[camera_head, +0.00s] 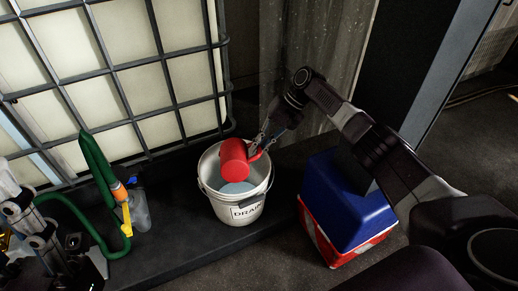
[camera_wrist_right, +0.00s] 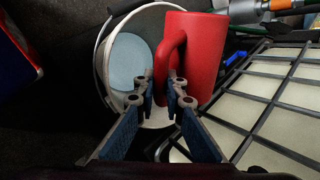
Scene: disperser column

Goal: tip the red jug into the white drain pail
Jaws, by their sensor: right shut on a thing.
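The red jug (camera_head: 234,160) is tilted over the mouth of the white drain pail (camera_head: 243,212), which is marked DRAIN. Pale blue liquid (camera_head: 238,188) shows inside the pail. My right gripper (camera_head: 262,143) is shut on the jug's handle, at the pail's upper right. In the right wrist view the jug (camera_wrist_right: 203,55) covers part of the pail (camera_wrist_right: 102,58), and the handle runs between the fingertips (camera_wrist_right: 163,88). The jug's inside is hidden, and no pouring stream is clear. My left arm (camera_head: 38,225) is partly in view at the left edge; its jaw state is unclear.
A caged white tank (camera_head: 120,85) stands behind the pail. A green hose (camera_head: 95,165) and a clear bottle (camera_head: 139,210) are to its left. A blue and red cool box (camera_head: 345,205) stands to its right. Dark floor lies in front.

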